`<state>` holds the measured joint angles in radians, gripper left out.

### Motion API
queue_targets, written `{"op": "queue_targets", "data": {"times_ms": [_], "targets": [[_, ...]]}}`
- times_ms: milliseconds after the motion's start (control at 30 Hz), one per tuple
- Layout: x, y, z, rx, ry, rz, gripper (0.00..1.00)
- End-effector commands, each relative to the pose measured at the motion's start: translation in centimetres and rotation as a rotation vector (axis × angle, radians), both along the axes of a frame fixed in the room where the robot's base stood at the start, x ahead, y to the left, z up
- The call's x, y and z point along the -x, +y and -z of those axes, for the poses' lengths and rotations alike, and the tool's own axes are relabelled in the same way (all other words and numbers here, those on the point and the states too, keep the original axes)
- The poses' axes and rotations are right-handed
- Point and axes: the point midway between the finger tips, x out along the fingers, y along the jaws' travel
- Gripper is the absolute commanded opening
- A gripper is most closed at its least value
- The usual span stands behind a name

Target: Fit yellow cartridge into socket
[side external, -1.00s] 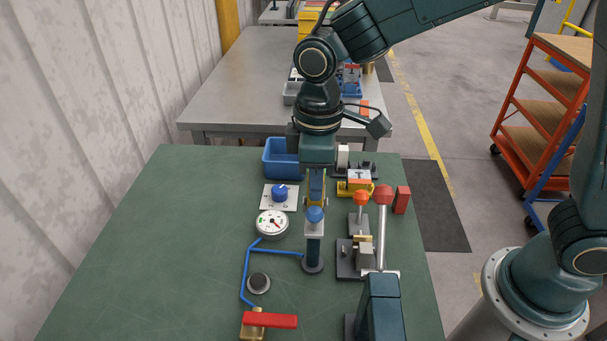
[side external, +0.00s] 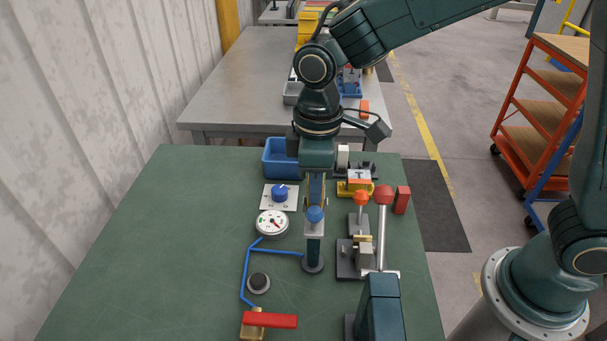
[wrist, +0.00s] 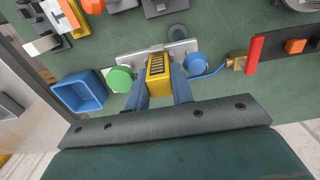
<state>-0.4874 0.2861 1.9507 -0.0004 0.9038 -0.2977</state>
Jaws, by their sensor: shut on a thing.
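The yellow cartridge (wrist: 158,76) sits between the two fingers of my gripper (wrist: 160,92) in the wrist view, with a dark slotted face showing. My gripper is shut on it. Beyond it is a light grey plate (wrist: 180,47) between a round green part and a round blue part; the socket appears to be here, but its opening is hidden by the cartridge. In the side view my gripper (side external: 316,203) points down just behind the blue knob on the dark post, and the cartridge is mostly hidden. I cannot tell how deep it sits.
A blue bin (side external: 281,158) stands at the back of the green table (side external: 150,250). A dial gauge (side external: 272,223) and a blue knob on a white plate (side external: 280,193) are left of my gripper. The table's left side is clear.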

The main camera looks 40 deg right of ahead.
Motion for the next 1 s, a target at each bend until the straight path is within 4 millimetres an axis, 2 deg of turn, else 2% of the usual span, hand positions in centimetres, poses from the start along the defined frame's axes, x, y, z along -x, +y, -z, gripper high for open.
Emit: {"op": "queue_targets", "data": {"times_ms": [533, 567, 667, 833, 867, 900, 1000], "targets": [[0.03, -0.01, 0.79, 0.001, 0.001, 0.0, 0.05], [0.03, -0.01, 0.79, 0.001, 0.001, 0.0, 0.27], [0.02, -0.01, 0.77, 0.0, 0.0, 0.0, 0.47], [0.09, 0.08, 0.78, -0.001, 0.002, -0.004, 0.49], [0.12, 0.09, 0.78, -0.001, 0.003, -0.005, 0.43], [0.13, 0.11, 0.78, -0.001, 0.003, -0.005, 0.47], [0.16, 0.14, 0.78, -0.002, 0.004, -0.007, 0.47]]}}
